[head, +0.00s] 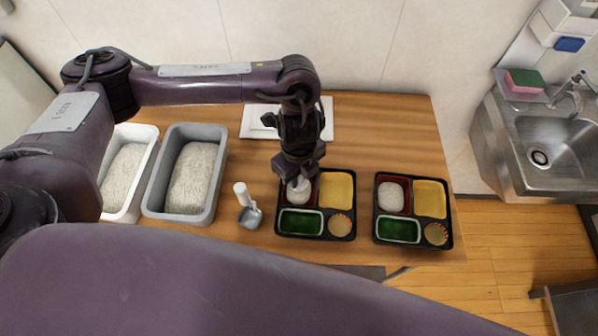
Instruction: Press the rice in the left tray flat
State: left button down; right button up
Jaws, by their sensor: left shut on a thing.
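The left tray (314,236) is a black bento tray on the wooden table. Its upper left compartment is dark red and has white rice (299,193) in it, partly hidden by my gripper. My left gripper (298,181) points down right over this compartment, its tips at or just above the rice. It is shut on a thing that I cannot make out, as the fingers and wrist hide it. Whether that thing touches the rice, and how flat the rice is, I cannot tell. My right gripper is not in view.
A second bento tray (414,243) with a rounded rice portion (391,196) stands to the right. A white-handled scoop (250,217) lies left of the left tray. Grey (153,197) and white (121,214) rice bins stand further left. A white board (327,112) lies behind.

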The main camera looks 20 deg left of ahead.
pick_arm(q)
jog(key=shift+f+b, duration=0.8)
jog(key=shift+f, duration=0.35)
jog(key=shift+f, duration=0.25)
dwell(1.2)
jog(key=shift+s, duration=0.15)
jog(key=shift+f, duration=0.15)
dwell(1.2)
jog(key=shift+f, duration=0.15)
dwell(0.8)
notch_tip(320, 180, up, 8)
jog(key=p, duration=0.8)
dwell(0.4)
